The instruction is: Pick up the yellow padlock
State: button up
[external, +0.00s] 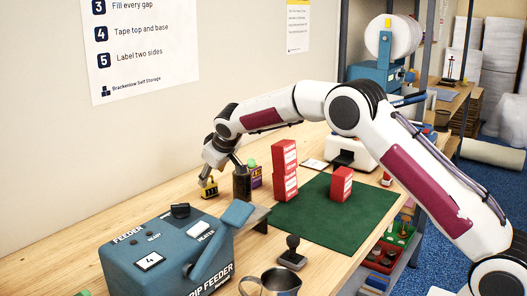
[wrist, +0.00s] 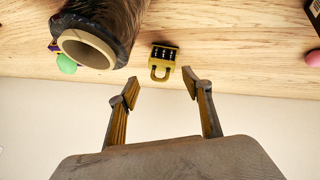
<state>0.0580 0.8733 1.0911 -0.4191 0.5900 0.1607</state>
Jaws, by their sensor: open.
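The yellow padlock (external: 209,188) stands on the wooden bench near the wall in the external view. In the wrist view the padlock (wrist: 163,54) shows a yellow body with dark dials, its shackle toward my gripper. My gripper (wrist: 161,88) is open and empty, with one finger on each side of the line to the padlock. The padlock lies a little beyond the fingertips, not visibly touched. In the external view my gripper (external: 220,165) is just above the padlock, partly overlapping it.
A dark film roll (wrist: 112,22) with a cardboard core stands close beside the padlock, near my left-hand finger in the wrist view. Behind it are a purple box (external: 256,178) and a green ball (external: 251,163). Red boxes (external: 284,170) stand by the green mat (external: 325,225). A blue feeder (external: 165,250) is in front.

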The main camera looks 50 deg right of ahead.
aim_at(209, 184)
jog(key=shift+x, duration=2.55)
jog(key=c, duration=1.2)
